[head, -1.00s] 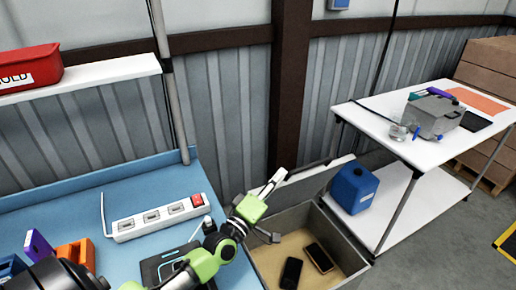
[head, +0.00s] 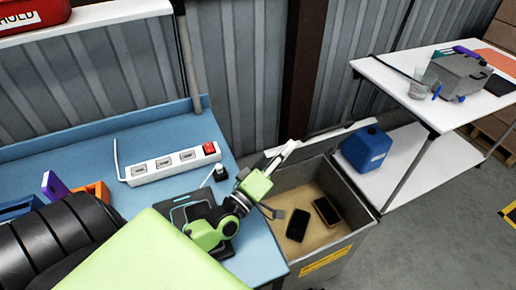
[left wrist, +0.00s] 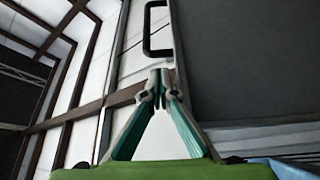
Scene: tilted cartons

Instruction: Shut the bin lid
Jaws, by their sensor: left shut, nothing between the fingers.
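The grey bin (head: 362,212) stands open on the floor beside the blue workbench. Its lid (head: 325,144) is raised and leans back at the bin's rear, toward the wall. Two dark phones, one (head: 298,225) left and one (head: 326,211) right, lie on the bin's tan floor. My left gripper (head: 292,146) is shut and empty, at the bin's left rear corner near the lid's left end. In the left wrist view its fingertips (left wrist: 160,76) meet beside a large dark panel (left wrist: 245,60), apparently the lid, with a black handle (left wrist: 148,28) at its edge. Whether they touch is unclear. My right gripper is out of view.
The blue workbench (head: 150,207) holds a power strip (head: 174,162), a dark device (head: 190,208) and an orange bin (head: 95,190). A blue canister (head: 367,147) stands on the white table's lower shelf (head: 440,160), close right of the bin.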

